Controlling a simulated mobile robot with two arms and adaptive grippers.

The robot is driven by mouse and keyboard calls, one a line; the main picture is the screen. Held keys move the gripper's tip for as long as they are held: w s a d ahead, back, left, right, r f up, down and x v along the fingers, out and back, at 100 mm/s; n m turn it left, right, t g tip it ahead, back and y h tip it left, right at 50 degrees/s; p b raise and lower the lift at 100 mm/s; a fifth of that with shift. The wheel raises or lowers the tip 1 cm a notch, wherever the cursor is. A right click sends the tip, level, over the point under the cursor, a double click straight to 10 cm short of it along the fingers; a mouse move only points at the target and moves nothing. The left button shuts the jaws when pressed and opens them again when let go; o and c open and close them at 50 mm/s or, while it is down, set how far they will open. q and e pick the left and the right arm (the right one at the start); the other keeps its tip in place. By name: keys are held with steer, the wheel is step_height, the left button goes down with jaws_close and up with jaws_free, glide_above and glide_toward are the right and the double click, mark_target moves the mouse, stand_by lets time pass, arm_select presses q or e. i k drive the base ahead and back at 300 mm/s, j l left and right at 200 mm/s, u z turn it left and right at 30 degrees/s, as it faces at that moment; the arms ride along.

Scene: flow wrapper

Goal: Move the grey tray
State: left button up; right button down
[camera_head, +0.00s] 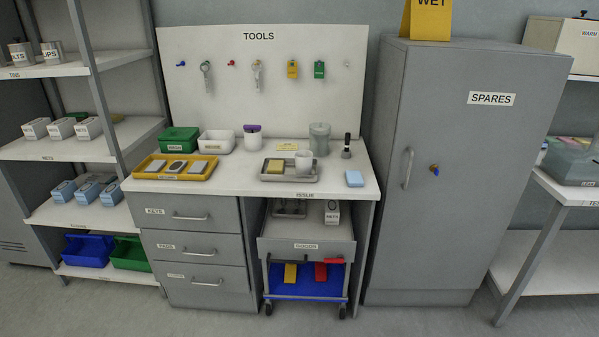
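A grey tray (268,178) lies on the white worktop under the TOOLS board. It holds a white mug (304,162) on its right side and a yellow-topped block (276,165) on its left side. Another greyish tray-like item (289,213) sits in the top of the GOODS trolley below the worktop, partly hidden by the worktop edge. Neither of my grippers is in view.
A yellow tray (175,175) with several small items lies left of the grey tray. A dark-topped object (346,147) and a blue block (354,178) stand to its right. The GOODS trolley (306,249) is under the worktop. The SPARES cabinet (440,200) stands to the right.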

mark_target(290, 170)
steer(key=i+l, duration=0.6)
steer(key=i, duration=0.2)
